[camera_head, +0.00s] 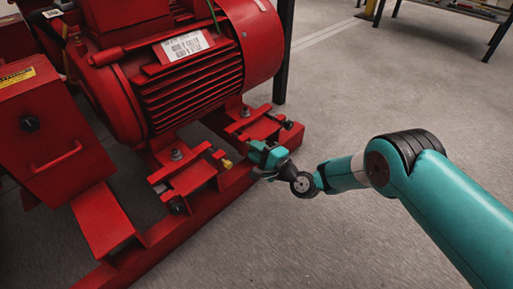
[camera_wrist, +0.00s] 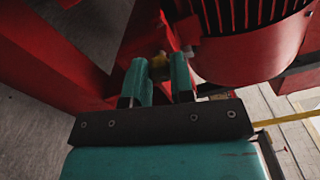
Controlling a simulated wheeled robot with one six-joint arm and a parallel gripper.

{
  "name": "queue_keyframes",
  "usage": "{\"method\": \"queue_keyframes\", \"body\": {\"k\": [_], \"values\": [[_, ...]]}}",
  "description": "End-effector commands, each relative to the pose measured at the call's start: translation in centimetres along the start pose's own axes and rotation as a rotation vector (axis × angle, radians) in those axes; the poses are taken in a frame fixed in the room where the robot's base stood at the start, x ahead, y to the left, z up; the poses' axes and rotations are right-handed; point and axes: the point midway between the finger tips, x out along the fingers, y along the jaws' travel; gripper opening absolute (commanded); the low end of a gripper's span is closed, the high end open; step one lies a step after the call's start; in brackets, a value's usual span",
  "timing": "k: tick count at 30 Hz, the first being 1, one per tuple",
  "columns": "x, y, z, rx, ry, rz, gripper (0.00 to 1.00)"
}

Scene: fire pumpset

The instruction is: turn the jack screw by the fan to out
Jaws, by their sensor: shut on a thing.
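The red motor (camera_head: 195,75) stands on a red base, with its rounded fan end (camera_head: 255,40) at the upper right. My gripper (camera_head: 258,152) is low beside the base, at the motor's feet. The screw is dim and partly hidden by the fingers. In the head view a yellow screw head (camera_head: 227,163) shows just left of the gripper; the exact grip is hidden there.
Dark screw ends show at the rear foot (camera_head: 287,125) and front foot (camera_head: 177,205). The base rail (camera_head: 195,213) runs close under my gripper. A dark post (camera_head: 284,60) stands behind. The grey floor at right (camera_head: 370,95) is clear.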

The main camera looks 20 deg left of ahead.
Motion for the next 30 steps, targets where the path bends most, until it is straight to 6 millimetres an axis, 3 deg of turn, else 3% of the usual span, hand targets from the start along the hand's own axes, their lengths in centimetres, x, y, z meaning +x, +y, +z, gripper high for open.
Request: {"method": "queue_keyframes", "body": {"k": [15,30], "values": [[-0.16,0.29,-0.06,-0.425,0.001,0.005,0.0],[-0.18,0.43,-0.13,-0.582,0.001,0.005,0.0]]}}
